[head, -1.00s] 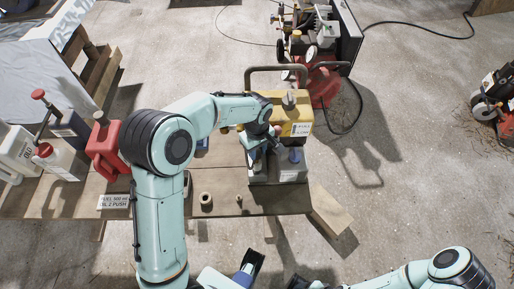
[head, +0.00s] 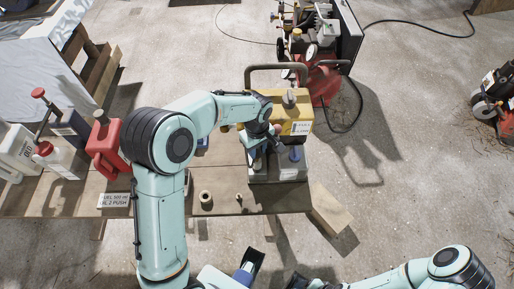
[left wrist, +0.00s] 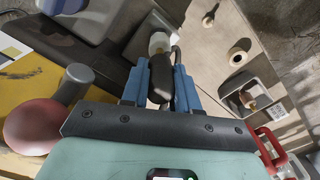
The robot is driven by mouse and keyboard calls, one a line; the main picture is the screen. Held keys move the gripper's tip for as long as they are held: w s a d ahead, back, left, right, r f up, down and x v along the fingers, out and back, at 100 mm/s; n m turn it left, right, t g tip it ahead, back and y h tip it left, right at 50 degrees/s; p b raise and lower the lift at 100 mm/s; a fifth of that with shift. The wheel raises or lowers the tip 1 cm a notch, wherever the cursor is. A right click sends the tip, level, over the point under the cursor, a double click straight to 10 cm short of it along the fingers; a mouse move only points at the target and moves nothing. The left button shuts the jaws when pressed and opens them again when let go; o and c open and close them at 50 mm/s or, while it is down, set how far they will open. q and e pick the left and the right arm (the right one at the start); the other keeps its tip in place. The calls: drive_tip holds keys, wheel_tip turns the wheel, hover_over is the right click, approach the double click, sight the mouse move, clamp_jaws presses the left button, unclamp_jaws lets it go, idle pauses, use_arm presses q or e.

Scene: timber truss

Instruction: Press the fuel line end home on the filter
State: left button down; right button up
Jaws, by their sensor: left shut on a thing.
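My left gripper (head: 264,146) reaches over the table to the near side of a yellow and grey engine unit (head: 297,112). In the left wrist view its two blue fingers (left wrist: 160,88) are shut on a dark, rounded piece (left wrist: 160,78), which appears to be the fuel line end. A whitish piece (left wrist: 160,42), probably the filter, stands directly beyond the dark piece, in line with it. A thin dark hose runs beside them. I cannot tell whether the end is fully seated. My right gripper is only partly visible at the bottom edge of the head view.
A wooden table (head: 228,178) bears the unit, a ring-shaped part (head: 206,198) and a small peg (head: 239,199). A red can (head: 104,150) and white bottles stand at left. A red machine (head: 322,82) stands on the floor behind.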

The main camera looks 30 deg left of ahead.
use_arm(q)
drive_tip(key=shift+f, duration=0.15)
drive_tip(key=shift+f+b, duration=1.15)
drive_tip(key=shift+f, duration=0.5)
drive_tip(key=c, duration=0.8)
unclamp_jaws()
wheel_tip(320, 180, up, 14)
drive_tip(key=shift+f+p, duration=0.25)
drive_tip(key=shift+p, duration=0.8)
